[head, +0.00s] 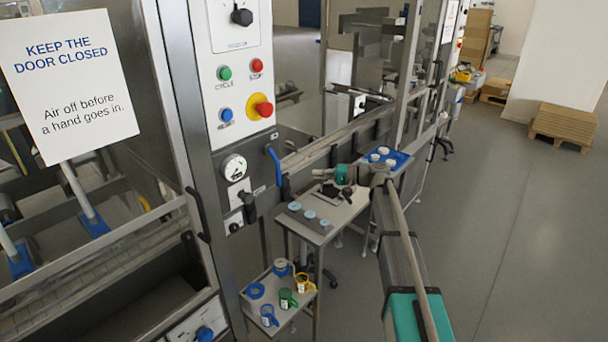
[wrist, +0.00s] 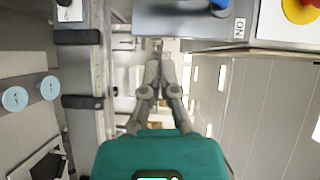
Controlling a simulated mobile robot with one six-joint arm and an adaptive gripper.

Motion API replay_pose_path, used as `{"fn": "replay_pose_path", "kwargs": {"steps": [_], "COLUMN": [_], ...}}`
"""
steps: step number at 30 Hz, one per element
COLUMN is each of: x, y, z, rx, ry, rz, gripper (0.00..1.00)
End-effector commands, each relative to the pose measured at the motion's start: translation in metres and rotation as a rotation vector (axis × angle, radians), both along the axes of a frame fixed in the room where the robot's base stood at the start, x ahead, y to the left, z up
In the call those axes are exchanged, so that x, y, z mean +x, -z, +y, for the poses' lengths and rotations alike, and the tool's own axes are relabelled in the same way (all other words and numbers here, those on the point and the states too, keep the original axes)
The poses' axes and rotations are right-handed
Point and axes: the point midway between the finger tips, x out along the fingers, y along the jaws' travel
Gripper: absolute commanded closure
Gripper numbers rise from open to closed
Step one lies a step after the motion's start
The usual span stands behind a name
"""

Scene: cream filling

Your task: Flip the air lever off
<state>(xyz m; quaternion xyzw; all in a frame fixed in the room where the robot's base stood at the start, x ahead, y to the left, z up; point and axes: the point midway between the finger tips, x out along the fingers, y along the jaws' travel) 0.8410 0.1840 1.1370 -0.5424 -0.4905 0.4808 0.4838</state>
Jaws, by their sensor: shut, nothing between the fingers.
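The air lever (head: 274,166) is a blue handle on the grey machine column, below the button panel. In the head view it stands nearly upright, tilted slightly. Part of a blue piece, likely the same lever (wrist: 220,5), shows at the top edge of the wrist view, beside a label reading ON. My gripper (head: 319,173) is right of the lever in the head view, apart from it and over the small table. In the wrist view its fingers (wrist: 158,48) are together and empty, below and left of the blue piece. The lever's pivot is hard to make out.
A pressure gauge (head: 233,168) sits left of the lever. A red stop button on yellow (head: 262,108) is above. A small table (head: 325,230) with blue-topped discs and a lower cart (head: 262,318) with cups stand below. Open floor lies to the right.

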Motion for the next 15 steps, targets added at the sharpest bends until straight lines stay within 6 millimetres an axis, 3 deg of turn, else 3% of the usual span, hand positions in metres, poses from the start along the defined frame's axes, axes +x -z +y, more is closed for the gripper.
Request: {"fn": "replay_pose_path", "kwargs": {"steps": [6, 15], "x": [-0.001, -0.003], "y": [0.000, 0.000], "z": [-0.029, -0.040], "rx": [0.000, 0.000], "ry": [0.002, -0.001], "rz": [0.000, 0.000], "gripper": [1.00, 1.00]}}
